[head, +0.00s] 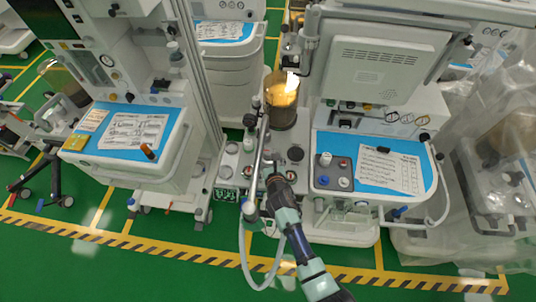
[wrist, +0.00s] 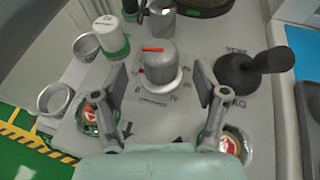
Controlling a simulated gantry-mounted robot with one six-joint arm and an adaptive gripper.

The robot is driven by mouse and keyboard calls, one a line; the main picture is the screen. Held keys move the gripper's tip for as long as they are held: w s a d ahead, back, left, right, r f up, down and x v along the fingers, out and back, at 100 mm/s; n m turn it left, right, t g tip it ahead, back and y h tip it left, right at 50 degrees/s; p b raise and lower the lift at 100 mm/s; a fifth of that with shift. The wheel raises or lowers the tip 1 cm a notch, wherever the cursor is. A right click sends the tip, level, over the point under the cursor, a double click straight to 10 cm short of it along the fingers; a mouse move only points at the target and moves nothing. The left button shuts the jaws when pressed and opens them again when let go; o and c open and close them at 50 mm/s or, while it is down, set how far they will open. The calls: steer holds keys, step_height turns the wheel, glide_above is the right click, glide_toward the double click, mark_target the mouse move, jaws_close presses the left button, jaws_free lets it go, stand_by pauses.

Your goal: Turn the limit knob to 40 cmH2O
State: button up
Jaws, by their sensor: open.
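The limit knob (wrist: 158,65) is a grey cylinder with a red pointer line on its top, seen in the middle of the wrist view. The red line lies roughly across the picture. My gripper (wrist: 158,88) is open, with one finger to each side of the knob's near side, and does not appear to touch it. In the head view my gripper (head: 274,178) is over the panel between the carts, and the knob is hidden or too small to pick out.
A black knob with a lever (wrist: 250,70) stands right of the limit knob. A white cap with a green band (wrist: 109,36) and another grey cylinder (wrist: 162,18) stand behind. Round gauges (wrist: 92,115) lie beside the fingers. An amber canister (head: 282,92) stands behind the panel.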

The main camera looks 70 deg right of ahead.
mark_target(268, 155)
steer(key=b+x, duration=0.1)
steer(key=x, duration=0.4)
steer(key=shift+b, duration=0.4)
steer(key=shift+c, duration=0.2)
steer(key=c, duration=1.1)
steer(key=shift+a+f+m+g+h+b, duration=0.15)
steer(key=shift+f+m+g+h+b, duration=0.2)
steer(key=shift+b, duration=0.7)
steer(key=shift+r+m+g, duration=0.35)
steer(key=shift+m+g, duration=0.1)
steer(key=o, duration=1.1)
steer(key=shift+o, duration=0.2)
